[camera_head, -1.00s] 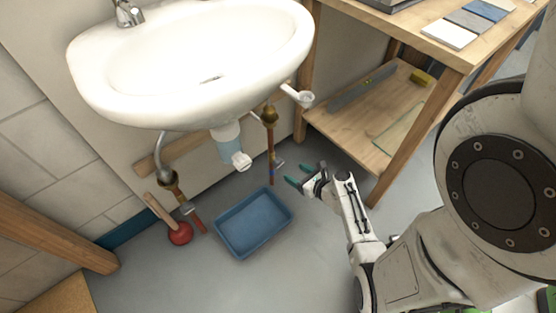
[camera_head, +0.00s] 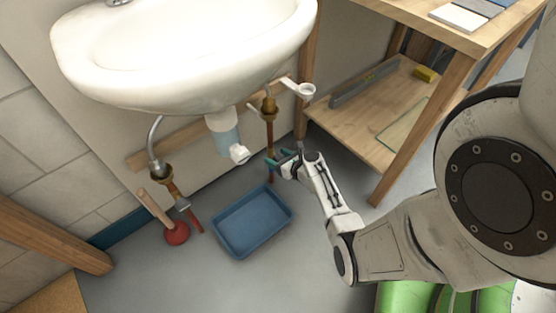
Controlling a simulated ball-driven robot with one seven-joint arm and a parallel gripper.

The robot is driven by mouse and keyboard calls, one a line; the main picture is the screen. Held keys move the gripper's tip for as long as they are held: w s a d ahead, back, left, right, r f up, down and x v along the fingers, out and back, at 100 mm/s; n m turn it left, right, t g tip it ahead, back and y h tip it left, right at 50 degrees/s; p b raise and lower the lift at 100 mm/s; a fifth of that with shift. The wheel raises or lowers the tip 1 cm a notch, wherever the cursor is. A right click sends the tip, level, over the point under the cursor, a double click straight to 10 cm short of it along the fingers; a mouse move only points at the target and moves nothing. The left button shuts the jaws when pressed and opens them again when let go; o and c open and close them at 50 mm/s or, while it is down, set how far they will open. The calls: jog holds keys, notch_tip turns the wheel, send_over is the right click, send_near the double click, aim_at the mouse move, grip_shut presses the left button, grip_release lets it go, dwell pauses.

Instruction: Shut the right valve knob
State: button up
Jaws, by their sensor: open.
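My gripper (camera_head: 272,160) has teal fingertips and is open, at the right supply pipe under the sink. The right pipe (camera_head: 269,134) drops from a brass fitting (camera_head: 268,106) and shows again below the fingers. The right valve knob is hidden behind or between my fingers; I cannot tell whether they touch it or how it is turned. The left valve knob (camera_head: 182,204) is a small grey piece on the left pipe, well apart from my gripper.
The white sink (camera_head: 180,90) hangs above, with its white drain trap (camera_head: 238,153) left of my gripper. A blue tray (camera_head: 252,222) and a red plunger (camera_head: 176,233) are on the floor. A wooden bench (camera_head: 400,165) stands close on the right.

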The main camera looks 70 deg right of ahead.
jog(key=c, duration=1)
jog(key=shift+o, duration=0.2)
jog(key=shift+d+r+m+p, duration=0.1)
jog(key=shift+m+p, duration=0.2)
jog(key=shift+p, duration=0.05)
jog(key=shift+m+t+y, duration=0.3)
jog(key=shift+m+y, duration=0.2)
jog(key=o, duration=1)
jog(key=shift+c, duration=0.2)
jog(key=p+v, duration=0.5)
jog(key=v, duration=0.5)
jog(key=shift+s+a+p, duration=0.25)
jog(key=shift+s+p, duration=0.1)
